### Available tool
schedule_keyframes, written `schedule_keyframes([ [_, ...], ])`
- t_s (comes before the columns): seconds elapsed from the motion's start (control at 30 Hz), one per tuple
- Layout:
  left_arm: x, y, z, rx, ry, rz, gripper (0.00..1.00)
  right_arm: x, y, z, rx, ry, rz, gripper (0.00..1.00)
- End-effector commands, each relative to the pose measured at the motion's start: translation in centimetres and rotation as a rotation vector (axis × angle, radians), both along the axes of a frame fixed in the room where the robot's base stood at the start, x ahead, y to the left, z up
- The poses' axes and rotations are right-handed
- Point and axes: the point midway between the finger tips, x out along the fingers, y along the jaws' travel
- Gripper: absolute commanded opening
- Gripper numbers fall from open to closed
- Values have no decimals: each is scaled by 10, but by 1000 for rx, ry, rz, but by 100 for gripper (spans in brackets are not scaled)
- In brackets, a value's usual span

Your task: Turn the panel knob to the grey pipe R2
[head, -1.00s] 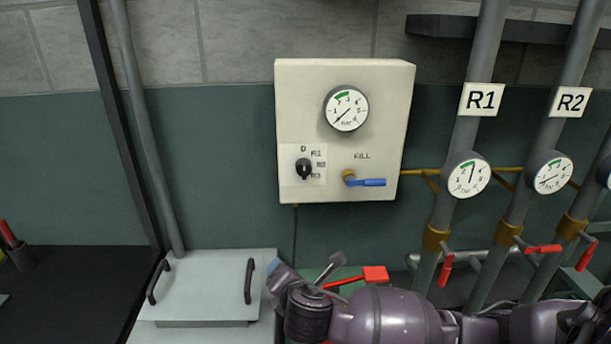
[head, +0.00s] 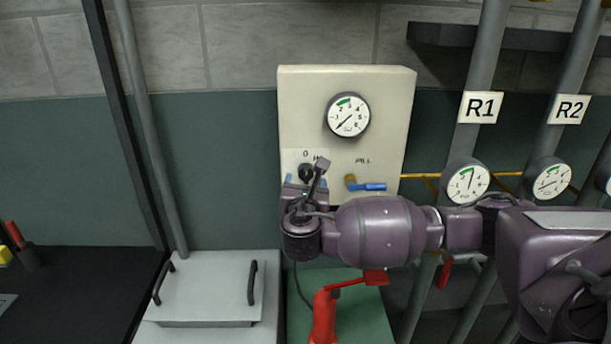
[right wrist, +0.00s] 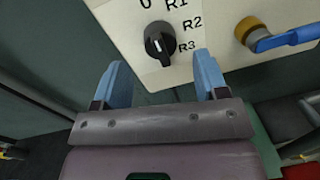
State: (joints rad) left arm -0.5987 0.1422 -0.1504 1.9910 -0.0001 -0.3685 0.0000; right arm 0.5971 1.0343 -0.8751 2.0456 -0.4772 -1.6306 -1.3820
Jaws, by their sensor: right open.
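The cream panel (head: 390,110) on the wall carries a black selector knob (head: 306,172), which also shows in the right wrist view (right wrist: 159,42). Labels 0, R1, R2 and R3 stand around the knob's upper and right side. I cannot tell for sure which label the knob points to. My right gripper (head: 306,183) is open just below the knob. In the right wrist view its blue fingers (right wrist: 160,66) stand apart to the left and right of the knob's lower end, without visible contact. The grey pipe R2 (head: 578,62) runs at the right. My left gripper is out of view.
A blue-handled FILL valve (head: 368,187) sits on the panel right of the knob, close to my right gripper. A pressure gauge (head: 348,115) is above. A red object (head: 324,318) stands below my arm. A grey lidded box (head: 210,290) is lower left.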

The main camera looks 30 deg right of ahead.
Motion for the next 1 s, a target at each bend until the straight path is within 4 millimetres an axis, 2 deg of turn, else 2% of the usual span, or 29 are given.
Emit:
schedule_keyframes([
  [0.1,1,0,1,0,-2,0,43,15,-11,0,0,-1,-1,67],
  [0.3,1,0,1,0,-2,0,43,32,-23,0,2,-1,0,67],
  [0.7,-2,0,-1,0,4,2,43,38,-27,0,3,0,1,67],
  [0.77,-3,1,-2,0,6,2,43,38,-27,0,3,0,1,61],
  [1.0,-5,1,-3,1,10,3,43,37,-27,0,3,0,1,24],
])
